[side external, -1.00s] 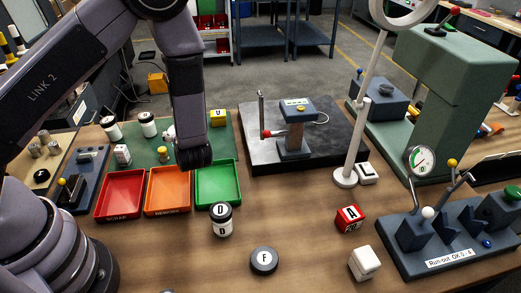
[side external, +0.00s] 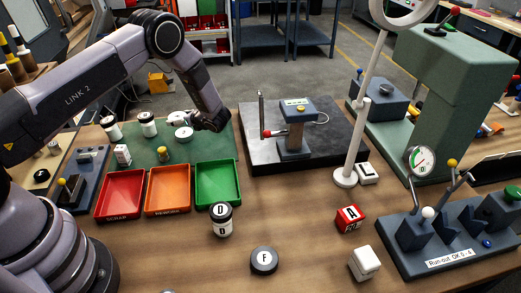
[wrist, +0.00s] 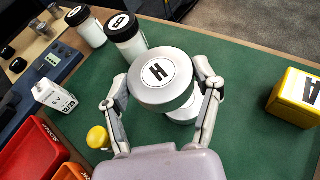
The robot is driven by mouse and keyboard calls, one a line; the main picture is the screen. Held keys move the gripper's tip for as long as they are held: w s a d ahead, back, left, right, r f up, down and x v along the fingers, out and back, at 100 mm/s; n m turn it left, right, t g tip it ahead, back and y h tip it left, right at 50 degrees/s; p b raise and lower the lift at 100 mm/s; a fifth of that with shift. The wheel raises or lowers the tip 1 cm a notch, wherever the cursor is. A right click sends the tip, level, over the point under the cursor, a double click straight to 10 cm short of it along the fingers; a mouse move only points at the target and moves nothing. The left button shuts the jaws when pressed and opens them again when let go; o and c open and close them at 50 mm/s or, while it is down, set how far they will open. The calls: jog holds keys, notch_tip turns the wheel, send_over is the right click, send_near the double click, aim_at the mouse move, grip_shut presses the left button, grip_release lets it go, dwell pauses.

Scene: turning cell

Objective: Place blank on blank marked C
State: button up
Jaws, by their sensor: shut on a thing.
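In the wrist view, my gripper (wrist: 164,84) is shut on a silver round blank marked H (wrist: 160,73), its lettered face toward the camera. Another pale round piece (wrist: 185,109) shows partly below it; its top is hidden, and I cannot tell if they touch. In the side view, the H blank (side external: 178,117) is over the green mat, with a pale disc (side external: 184,133) just below it. Two white cylinders with black tops (side external: 148,124) (side external: 111,128) stand to the left. I can read no C on any piece.
A yellow block marked A (wrist: 297,97) lies right on the mat (wrist: 240,120). A small white box (wrist: 54,95) and a yellow knob (wrist: 98,137) stand left. Red, orange and green trays (side external: 217,200) lie in front. A D cylinder (side external: 221,219) and F disc (side external: 264,261) stand nearer.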

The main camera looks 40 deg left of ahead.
aim_at(186, 133)
jog(key=shift+w+a+f, duration=0.15)
jog(key=shift+w+f, duration=0.35)
jog(key=shift+f, duration=0.15)
jog(key=shift+w+a+f, duration=0.1)
jog(key=shift+w+f, duration=0.05)
jog(key=shift+f, duration=0.75)
jog(key=shift+w+f, duration=0.1)
jog(key=shift+f, duration=0.75)
jog(key=shift+f, duration=0.15)
jog(key=o, duration=1.2)
jog(key=shift+o, duration=0.2)
